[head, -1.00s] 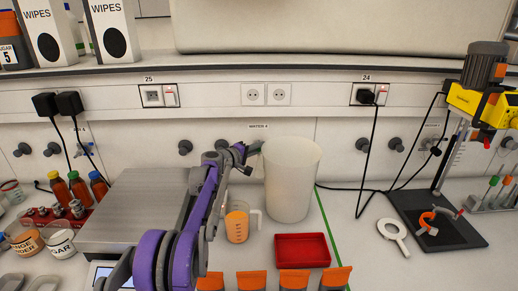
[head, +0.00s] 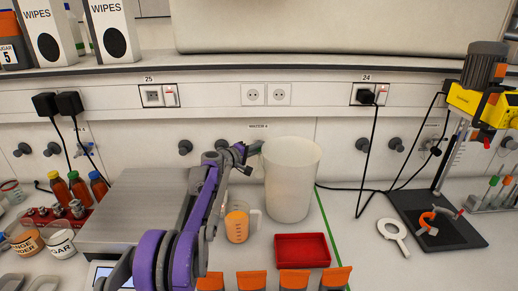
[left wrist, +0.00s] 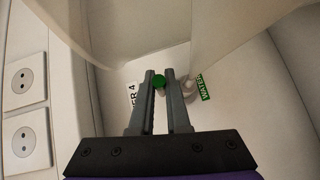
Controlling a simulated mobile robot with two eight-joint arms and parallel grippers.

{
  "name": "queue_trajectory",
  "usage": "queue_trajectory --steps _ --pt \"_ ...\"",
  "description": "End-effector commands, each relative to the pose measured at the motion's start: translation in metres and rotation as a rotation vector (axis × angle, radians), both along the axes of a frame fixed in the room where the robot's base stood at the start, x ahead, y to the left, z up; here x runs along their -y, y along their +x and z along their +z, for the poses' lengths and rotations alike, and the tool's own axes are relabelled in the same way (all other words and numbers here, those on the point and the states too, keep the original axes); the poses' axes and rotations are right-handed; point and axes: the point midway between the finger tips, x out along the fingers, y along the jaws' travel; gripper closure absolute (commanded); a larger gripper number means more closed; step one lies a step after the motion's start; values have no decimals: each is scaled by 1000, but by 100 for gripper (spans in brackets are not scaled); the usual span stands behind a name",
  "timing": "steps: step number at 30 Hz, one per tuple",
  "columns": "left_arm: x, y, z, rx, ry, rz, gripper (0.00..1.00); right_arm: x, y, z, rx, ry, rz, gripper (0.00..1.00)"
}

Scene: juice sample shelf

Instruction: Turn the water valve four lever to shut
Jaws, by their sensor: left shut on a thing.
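My left gripper (head: 250,150) reaches to the back wall, just left of a tall white container, below the small water 4 label (head: 258,126). In the left wrist view its two fingers (left wrist: 160,76) are shut on a small green-ended piece (left wrist: 160,82), which looks like the water valve four lever. A pale round fitting (left wrist: 191,84) and a green "WATER" tag (left wrist: 203,87) show just right of the fingers. The rest of the valve is hidden, so the lever's angle cannot be told. My right gripper is in neither view.
The tall white container (head: 291,180) stands close beside the gripper. A measuring jug with orange liquid (head: 237,225) and a red tray (head: 301,250) are in front. A metal box (head: 135,215) is at left. Dark wall knobs (head: 185,147) flank the spot.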

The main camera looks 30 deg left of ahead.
Motion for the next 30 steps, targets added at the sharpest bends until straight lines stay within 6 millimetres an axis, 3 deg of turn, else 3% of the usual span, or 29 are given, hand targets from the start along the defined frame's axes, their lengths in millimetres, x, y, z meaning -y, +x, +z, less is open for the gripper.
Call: queue_trajectory --steps 8,18,29,30 --pt "2 2 2 1 -2 32 100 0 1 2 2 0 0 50" --pt "9 8 3 1 -2 244 100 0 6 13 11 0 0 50" --pt "9 8 1 1 -1 267 100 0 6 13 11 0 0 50" --pt "9 8 1 1 -1 267 82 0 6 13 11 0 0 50"
